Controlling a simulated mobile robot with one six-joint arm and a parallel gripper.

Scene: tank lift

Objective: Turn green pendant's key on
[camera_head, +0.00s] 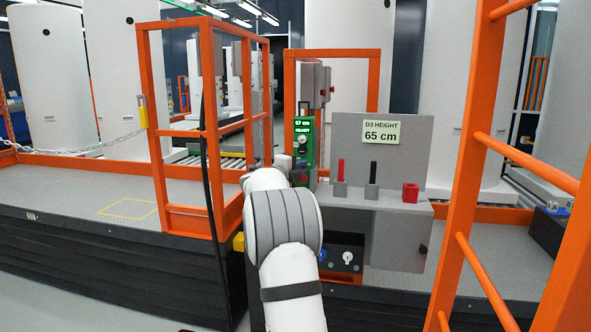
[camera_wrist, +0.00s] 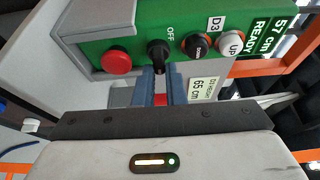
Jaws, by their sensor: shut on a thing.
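The green pendant (camera_head: 304,142) stands at the left end of the grey console. In the wrist view its green face (camera_wrist: 130,35) fills the top, with a red button (camera_wrist: 116,61), a black key switch (camera_wrist: 157,49) beside the word OFF, a black DOWN button (camera_wrist: 196,45) and a white UP button (camera_wrist: 229,33). Its display (camera_wrist: 262,38) reads 57 cm READY. My gripper (camera_wrist: 158,76) is at the key switch, its blue-grey fingers shut on the key's lower end.
The grey console (camera_head: 400,205) carries a red lever (camera_head: 340,170), a black lever (camera_head: 373,173) and a red block (camera_head: 410,193). A sign (camera_head: 381,131) behind reads D3 HEIGHT 65 cm. Orange railings (camera_head: 205,120) stand left, and an orange ladder-like frame (camera_head: 470,150) stands near right.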

